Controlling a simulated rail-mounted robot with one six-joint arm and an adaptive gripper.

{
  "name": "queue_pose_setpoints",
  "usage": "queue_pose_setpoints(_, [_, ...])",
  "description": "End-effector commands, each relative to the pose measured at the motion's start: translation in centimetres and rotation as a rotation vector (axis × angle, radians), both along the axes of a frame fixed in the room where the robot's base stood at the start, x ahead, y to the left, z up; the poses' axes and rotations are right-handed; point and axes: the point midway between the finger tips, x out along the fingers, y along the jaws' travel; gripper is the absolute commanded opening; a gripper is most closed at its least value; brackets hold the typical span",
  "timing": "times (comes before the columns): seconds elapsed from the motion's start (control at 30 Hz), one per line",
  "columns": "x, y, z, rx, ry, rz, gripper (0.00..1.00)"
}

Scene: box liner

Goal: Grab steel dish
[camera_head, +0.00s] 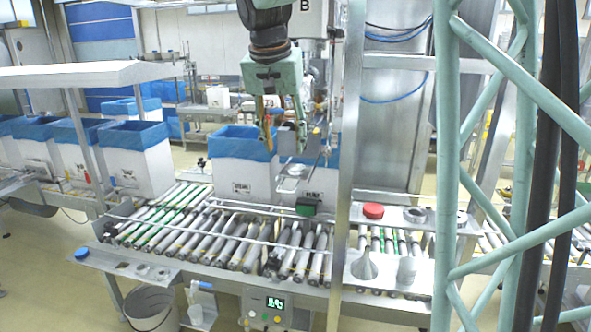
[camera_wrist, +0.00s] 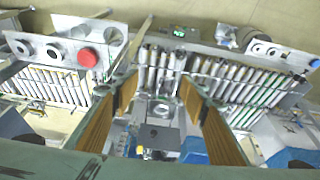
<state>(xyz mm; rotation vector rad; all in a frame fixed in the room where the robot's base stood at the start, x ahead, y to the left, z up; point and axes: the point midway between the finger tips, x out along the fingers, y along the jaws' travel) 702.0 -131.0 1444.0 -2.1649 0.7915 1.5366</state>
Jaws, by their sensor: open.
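A small, shiny round dish that looks like steel (camera_head: 296,171) sits on a metal ledge behind the rollers, beside a blue-lined white box. In the wrist view the round silvery dish (camera_wrist: 162,110) lies between and beyond my fingers. My gripper (camera_head: 283,135) hangs above the ledge with its fingers pointing down, open and empty. In the wrist view my gripper (camera_wrist: 158,95) shows its two tan-padded fingers spread apart, with nothing between the pads. The dish is apart from the fingers.
White boxes with blue liners (camera_head: 240,165) stand behind the roller conveyor (camera_head: 230,240). A red lid (camera_head: 373,211), a metal funnel (camera_head: 363,268) and a metal cup (camera_head: 407,270) are on the right plate. A metal post (camera_head: 347,170) stands right of my gripper.

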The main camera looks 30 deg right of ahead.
Motion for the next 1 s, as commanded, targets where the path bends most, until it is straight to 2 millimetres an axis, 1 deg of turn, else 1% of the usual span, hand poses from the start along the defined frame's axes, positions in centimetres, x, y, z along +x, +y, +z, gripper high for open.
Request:
queue_pose_setpoints(0.03, [1.1, -0.4, 0.0, -0.001, 0.000, -0.015, 0.40])
queue_pose_setpoints(0.1, [2.5, -1.0, -0.1, -0.003, -0.003, -0.037, 0.40])
queue_pose_setpoints(0.47, [9.3, -4.0, -1.2, -0.015, -0.017, -0.149, 0.40])
queue_pose_setpoints(0.77, [14.6, -6.7, -2.7, -0.025, -0.031, -0.242, 0.40])
queue_pose_setpoints(1.0, [18.6, -8.8, -4.4, -0.034, -0.044, -0.317, 0.40])
